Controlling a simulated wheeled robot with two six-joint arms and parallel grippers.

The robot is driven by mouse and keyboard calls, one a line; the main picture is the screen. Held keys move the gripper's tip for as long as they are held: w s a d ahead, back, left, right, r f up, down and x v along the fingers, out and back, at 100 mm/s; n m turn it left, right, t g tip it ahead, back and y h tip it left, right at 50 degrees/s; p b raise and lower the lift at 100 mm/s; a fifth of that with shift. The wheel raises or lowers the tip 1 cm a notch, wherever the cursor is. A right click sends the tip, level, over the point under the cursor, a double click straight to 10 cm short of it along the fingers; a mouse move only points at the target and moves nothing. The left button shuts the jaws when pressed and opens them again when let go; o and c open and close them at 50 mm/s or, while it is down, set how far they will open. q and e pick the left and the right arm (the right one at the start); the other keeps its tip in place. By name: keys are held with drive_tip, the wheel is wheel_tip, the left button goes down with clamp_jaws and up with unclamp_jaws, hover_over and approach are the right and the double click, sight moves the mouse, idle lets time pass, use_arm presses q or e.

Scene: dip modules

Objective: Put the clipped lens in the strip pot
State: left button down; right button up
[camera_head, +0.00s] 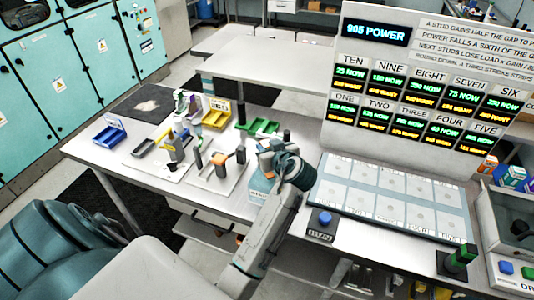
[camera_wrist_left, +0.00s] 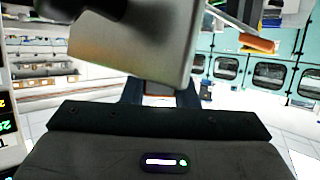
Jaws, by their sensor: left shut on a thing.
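My left gripper (camera_head: 268,158) is at the front of the bench, above a light blue box (camera_head: 262,190). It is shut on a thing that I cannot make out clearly. In the left wrist view the two dark blue fingers (camera_wrist_left: 159,95) stand close together, with a bit of orange between them. A large grey plate-like piece (camera_wrist_left: 140,45) fills the upper middle there. I cannot tell which thing is the clipped lens or which is the strip pot. My right gripper is not in view.
Stands with orange tops (camera_head: 219,158) are left of the gripper. To the right are a panel of white pads (camera_head: 390,190), a blue button (camera_head: 325,218) and a tall display board (camera_head: 410,90).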

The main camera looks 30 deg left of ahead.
use_arm(q)
wheel_tip(320, 180, up, 9)
drive_tip(key=b, duration=0.3)
drive_tip(key=shift+w+f, duration=0.1)
drive_tip(key=shift+f, duration=0.1)
drive_tip(key=shift+r, duration=0.3)
